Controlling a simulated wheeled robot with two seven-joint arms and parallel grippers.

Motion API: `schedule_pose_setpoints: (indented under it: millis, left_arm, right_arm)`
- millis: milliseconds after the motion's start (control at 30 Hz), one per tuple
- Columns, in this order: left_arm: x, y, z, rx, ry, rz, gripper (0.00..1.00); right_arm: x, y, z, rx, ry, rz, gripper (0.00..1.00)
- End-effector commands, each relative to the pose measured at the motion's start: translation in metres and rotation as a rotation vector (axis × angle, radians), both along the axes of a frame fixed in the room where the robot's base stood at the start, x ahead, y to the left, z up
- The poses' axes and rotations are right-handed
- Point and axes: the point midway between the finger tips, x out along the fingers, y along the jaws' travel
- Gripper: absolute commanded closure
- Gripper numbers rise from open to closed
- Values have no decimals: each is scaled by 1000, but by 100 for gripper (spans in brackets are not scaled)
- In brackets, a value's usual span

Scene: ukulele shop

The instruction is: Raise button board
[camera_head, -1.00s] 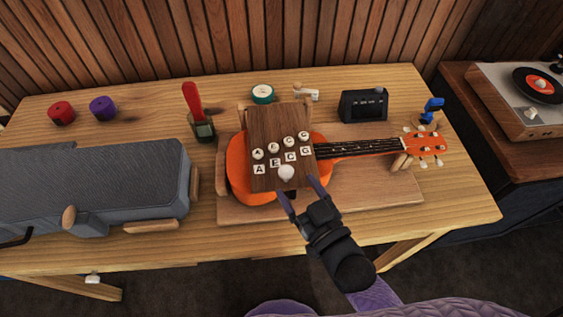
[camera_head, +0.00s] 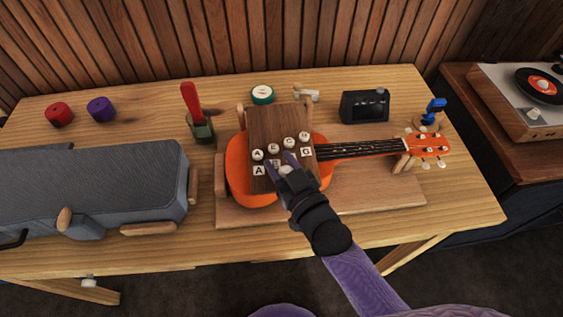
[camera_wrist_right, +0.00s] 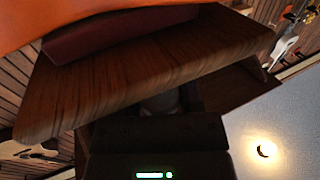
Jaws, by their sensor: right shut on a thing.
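The button board (camera_head: 281,117) is a dark wooden board over the body of the orange ukulele (camera_head: 238,170). Several round white buttons and letter tiles are on it; A and G read clearly, and those between are partly covered. My right gripper (camera_head: 280,162) reaches over the board's front edge and is shut on its white knob (camera_head: 287,169), mostly hidden by the fingers. In the right wrist view the board's wooden underside (camera_wrist_right: 140,65) fills the upper middle, and the pale knob (camera_wrist_right: 160,104) shows dimly at the gripper (camera_wrist_right: 157,118). My left gripper is not in view.
The ukulele lies on a wooden stand (camera_head: 370,195). A grey case (camera_head: 100,185) is at left, and a jar with a red-handled tool (camera_head: 201,130) stands behind. A black box (camera_head: 364,106) sits at the back right. The table's front strip is clear.

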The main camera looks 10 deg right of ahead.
Motion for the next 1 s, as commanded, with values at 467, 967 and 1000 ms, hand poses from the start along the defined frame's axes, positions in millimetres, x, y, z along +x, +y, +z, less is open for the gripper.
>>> schedule_pose_setpoints:
  millis: [467,967,1000]
  left_arm:
    - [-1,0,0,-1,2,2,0]
    - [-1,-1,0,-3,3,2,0]
    - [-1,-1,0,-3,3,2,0]
  right_arm:
    - [0,0,0,0,1,0,100]
    - [0,0,0,0,1,0,100]
    - [0,0,0,0,1,0,100]
